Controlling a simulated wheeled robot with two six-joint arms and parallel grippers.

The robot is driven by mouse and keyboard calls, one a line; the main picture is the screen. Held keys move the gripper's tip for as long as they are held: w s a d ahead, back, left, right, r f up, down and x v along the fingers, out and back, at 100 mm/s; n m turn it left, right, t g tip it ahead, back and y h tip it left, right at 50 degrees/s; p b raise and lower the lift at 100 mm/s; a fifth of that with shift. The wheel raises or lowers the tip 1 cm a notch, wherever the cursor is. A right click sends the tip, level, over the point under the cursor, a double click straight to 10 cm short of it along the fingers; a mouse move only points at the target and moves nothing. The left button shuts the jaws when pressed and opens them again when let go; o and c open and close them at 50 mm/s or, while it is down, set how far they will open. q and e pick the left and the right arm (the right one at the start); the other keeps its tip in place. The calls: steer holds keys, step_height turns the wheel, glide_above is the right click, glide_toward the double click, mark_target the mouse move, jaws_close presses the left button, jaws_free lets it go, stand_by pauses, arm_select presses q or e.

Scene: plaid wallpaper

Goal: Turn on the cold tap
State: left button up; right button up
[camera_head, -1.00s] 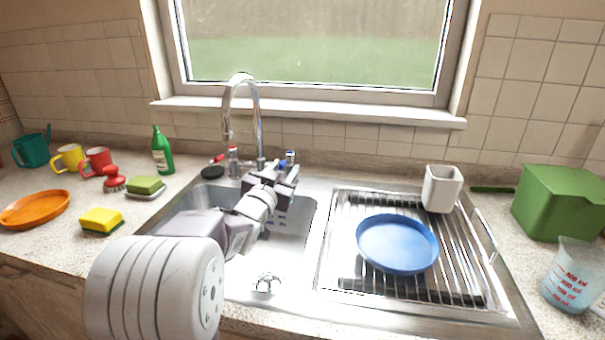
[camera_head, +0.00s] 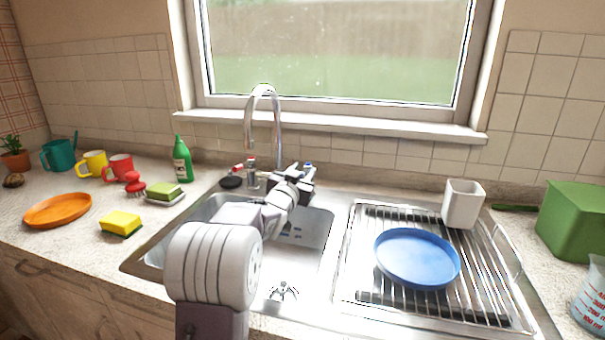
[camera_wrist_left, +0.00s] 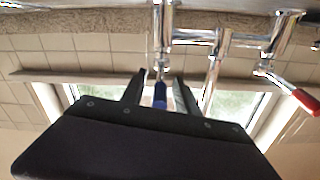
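The chrome tap (camera_head: 265,88) stands behind the sink with a high curved spout. Its blue-marked cold handle (camera_head: 308,166) is on the right side, mostly hidden behind my left gripper (camera_head: 298,178). In the left wrist view, which is upside down, the blue handle (camera_wrist_left: 160,95) lies between the two fingertips of my left gripper (camera_wrist_left: 158,88). The fingers are apart, with a gap on each side of the handle. The red-marked handle (camera_wrist_left: 304,99) is at the right there, clear of the fingers. My right gripper is not in view.
My left arm reaches over the sink basin (camera_head: 318,232). A drying rack (camera_head: 350,270) with a blue plate (camera_head: 417,257) and a white holder (camera_head: 462,204) is at right. A green bottle (camera_head: 181,160) and sponge (camera_head: 121,223) are left. The window sill (camera_head: 350,127) is behind the tap.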

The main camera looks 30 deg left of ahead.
arm_select(q)
steer(key=shift+c, duration=0.4)
jaws_close()
stand_by(0.9)
